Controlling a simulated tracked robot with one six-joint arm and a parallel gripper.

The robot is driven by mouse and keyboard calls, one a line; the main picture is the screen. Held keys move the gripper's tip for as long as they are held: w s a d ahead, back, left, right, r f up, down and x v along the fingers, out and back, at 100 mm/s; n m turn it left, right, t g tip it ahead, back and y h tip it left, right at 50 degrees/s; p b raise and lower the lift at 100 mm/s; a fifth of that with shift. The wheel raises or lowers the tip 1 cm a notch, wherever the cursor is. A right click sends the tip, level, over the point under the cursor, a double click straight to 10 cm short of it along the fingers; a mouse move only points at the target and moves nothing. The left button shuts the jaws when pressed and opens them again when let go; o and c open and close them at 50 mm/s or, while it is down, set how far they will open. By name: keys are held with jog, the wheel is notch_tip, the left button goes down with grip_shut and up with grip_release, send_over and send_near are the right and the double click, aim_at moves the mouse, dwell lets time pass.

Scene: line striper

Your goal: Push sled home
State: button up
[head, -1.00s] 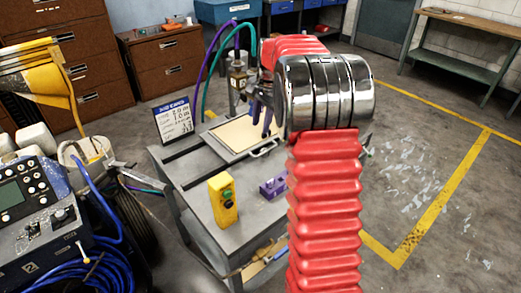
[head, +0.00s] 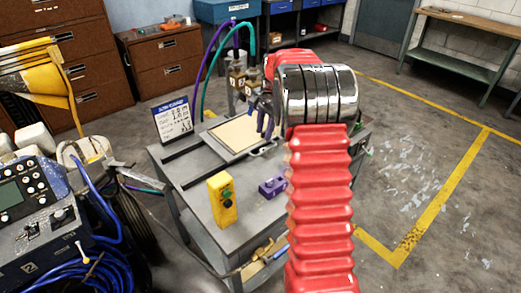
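The sled (head: 212,139) is a flat grey plate carrying a tan sheet. It lies on the grey cart top, beside dark rails. A small metal handle (head: 263,149) is at its near right edge. My gripper (head: 265,121) has dark purplish fingers pointing down at the sled's right side, just above and behind the handle. Whether the fingers touch the handle or sled is unclear. The finger gap is too small to read, and my chrome wrist and red arm hide the sled's right surroundings. Two brass striping heads (head: 245,78) with purple and teal hoses stand behind the sled.
A control console (head: 35,205) and blue hoses are at the left. Floor at the right is clear.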

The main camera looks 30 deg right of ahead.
aim_at(260, 154)
jog(key=f, duration=0.3)
jog(key=w+f, duration=0.1)
jog(key=f, duration=0.3)
jog(key=w+f, duration=0.1)
jog(key=f, duration=0.2)
jog(key=shift+a+f, duration=0.15)
jog(key=shift+f, duration=0.05)
grip_shut()
dwell(0.3)
jog(key=shift+a, duration=0.1)
